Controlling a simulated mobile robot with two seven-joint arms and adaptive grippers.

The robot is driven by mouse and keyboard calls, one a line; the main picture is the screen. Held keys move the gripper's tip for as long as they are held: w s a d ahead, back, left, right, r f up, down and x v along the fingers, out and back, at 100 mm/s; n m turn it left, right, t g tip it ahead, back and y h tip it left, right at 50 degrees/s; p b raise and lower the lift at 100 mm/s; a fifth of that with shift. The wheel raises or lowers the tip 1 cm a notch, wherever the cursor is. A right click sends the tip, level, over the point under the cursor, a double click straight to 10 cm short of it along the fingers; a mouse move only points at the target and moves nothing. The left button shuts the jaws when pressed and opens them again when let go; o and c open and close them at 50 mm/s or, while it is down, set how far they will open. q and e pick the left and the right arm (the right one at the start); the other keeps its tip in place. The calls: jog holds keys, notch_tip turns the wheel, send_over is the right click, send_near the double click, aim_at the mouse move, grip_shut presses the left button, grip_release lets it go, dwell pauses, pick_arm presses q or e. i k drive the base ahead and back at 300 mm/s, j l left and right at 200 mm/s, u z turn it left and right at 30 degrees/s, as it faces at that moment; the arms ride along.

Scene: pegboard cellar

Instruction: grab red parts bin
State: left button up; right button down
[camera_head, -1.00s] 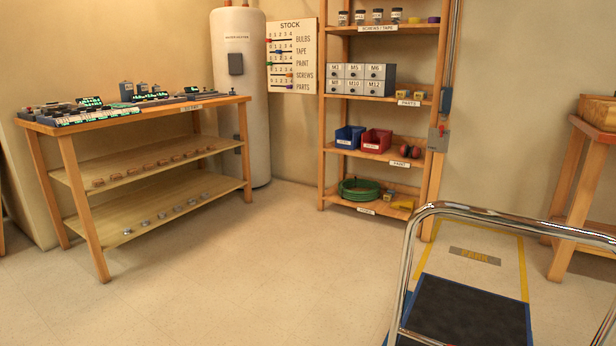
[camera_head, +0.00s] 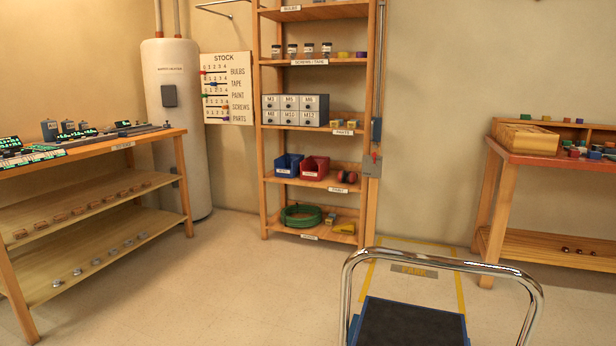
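The red parts bin (camera_head: 315,167) sits on a middle shelf of the tall wooden shelf unit (camera_head: 264,180) against the back wall. A blue bin (camera_head: 288,165) stands just to its left, and a small red and dark item (camera_head: 347,177) lies to its right. The bin's open top faces up and forward; its contents are too small to tell. Neither of my grippers shows in the head view.
A cart with a chrome handle (camera_head: 440,262) and dark deck (camera_head: 412,325) stands in front, right of centre. A wooden bench (camera_head: 100,153) is at left, another table (camera_head: 560,158) at right. Open floor (camera_head: 230,285) lies before the shelf unit.

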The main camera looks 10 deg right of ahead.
aim_at(313, 168)
jog(key=i+j+u, duration=0.75)
jog(key=i+j+z, duration=0.25)
jog(key=i, duration=0.3)
jog(key=i+j+z, duration=0.2)
jog(key=i+j, duration=0.2)
jog(key=i, duration=0.15)
jog(key=i+l+z, duration=0.2)
jog(key=i+z, duration=0.3)
jog(key=i, duration=0.2)
jog(key=i+z, duration=0.45)
jog(key=i, duration=0.25)
